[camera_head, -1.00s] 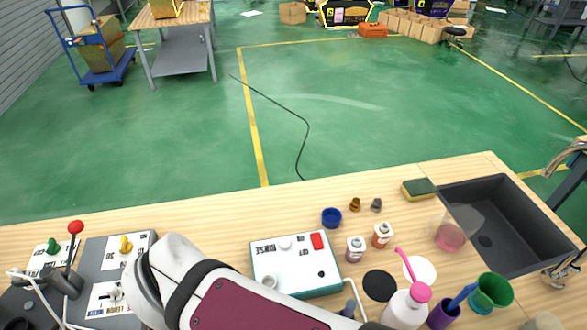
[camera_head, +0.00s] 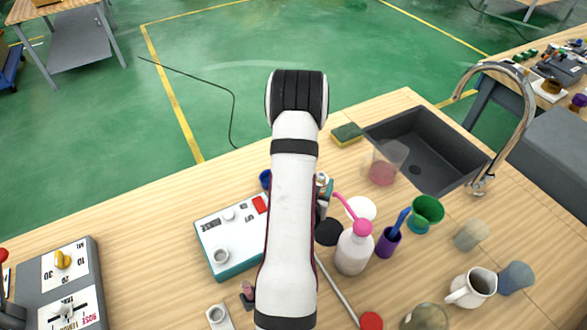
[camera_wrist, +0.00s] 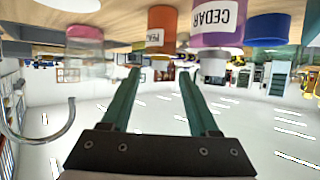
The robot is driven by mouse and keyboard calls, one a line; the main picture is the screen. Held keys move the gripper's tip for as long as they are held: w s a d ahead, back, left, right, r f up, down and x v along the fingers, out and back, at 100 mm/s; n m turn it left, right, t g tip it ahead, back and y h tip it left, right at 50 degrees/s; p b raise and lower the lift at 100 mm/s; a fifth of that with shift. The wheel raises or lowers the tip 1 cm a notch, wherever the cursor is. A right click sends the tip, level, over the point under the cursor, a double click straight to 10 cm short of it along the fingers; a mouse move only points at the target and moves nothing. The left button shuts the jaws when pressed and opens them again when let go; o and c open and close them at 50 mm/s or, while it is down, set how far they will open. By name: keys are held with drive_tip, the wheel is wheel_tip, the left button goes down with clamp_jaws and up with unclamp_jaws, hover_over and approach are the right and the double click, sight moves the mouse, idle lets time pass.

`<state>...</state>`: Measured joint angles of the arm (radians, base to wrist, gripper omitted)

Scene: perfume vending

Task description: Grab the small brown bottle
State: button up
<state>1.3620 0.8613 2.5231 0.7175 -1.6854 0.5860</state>
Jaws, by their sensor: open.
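In the head view my own arm hides most of the gripper and the small bottles. I cannot tell whether a finger touches either bottle.
A clear beaker with pink liquid (camera_head: 383,172) stands by the sink (camera_head: 430,150). A white pump bottle (camera_head: 354,250), purple cup (camera_head: 388,242) and green cup (camera_head: 426,213) stand right of my arm. A labelled box (camera_head: 232,232) is left.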

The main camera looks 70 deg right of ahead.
drive_tip(key=x, duration=0.7)
drive_tip(key=shift+d, duration=0.3)
clamp_jaws()
